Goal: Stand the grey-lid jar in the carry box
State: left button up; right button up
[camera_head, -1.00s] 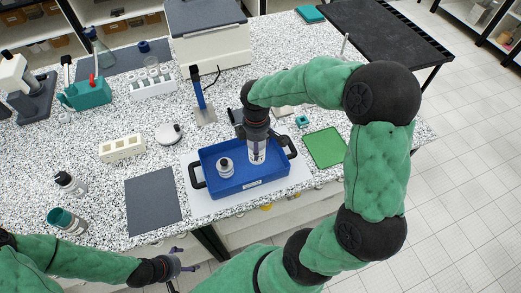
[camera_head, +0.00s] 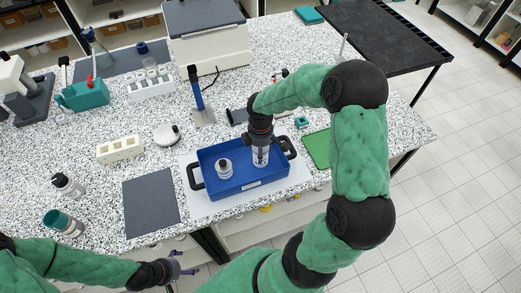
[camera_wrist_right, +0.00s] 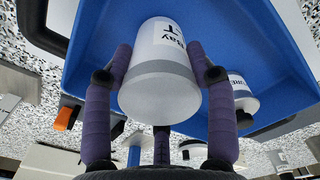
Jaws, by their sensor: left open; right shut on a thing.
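The grey-lid jar (camera_head: 261,157), white with a printed label, is upright in the right half of the blue carry box (camera_head: 240,184). In the right wrist view the jar (camera_wrist_right: 163,70) is between the fingers of my right gripper (camera_wrist_right: 160,62), which is shut on it. I cannot tell whether its base touches the box floor. Another white jar (camera_head: 224,169) stands in the left half of the box, apart from the held one. My left gripper (camera_head: 182,265) is open and empty at the front, off the bench edge.
The box sits on a white mat (camera_head: 200,207) with a dark grey mat (camera_head: 152,202) to its left and a green mat (camera_head: 316,150) to its right. A black-lid bottle (camera_head: 68,186) and a teal-lid jar (camera_head: 64,222) are at the far left. A blue-handled stand (camera_head: 197,95) is behind the box.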

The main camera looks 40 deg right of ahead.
jog(key=shift+f, duration=0.15)
jog(key=o, duration=1.2)
jog(key=shift+r, duration=0.25)
notch_tip(320, 180, up, 12)
jog(key=shift+f+p, duration=0.1)
jog(key=shift+p, duration=0.8)
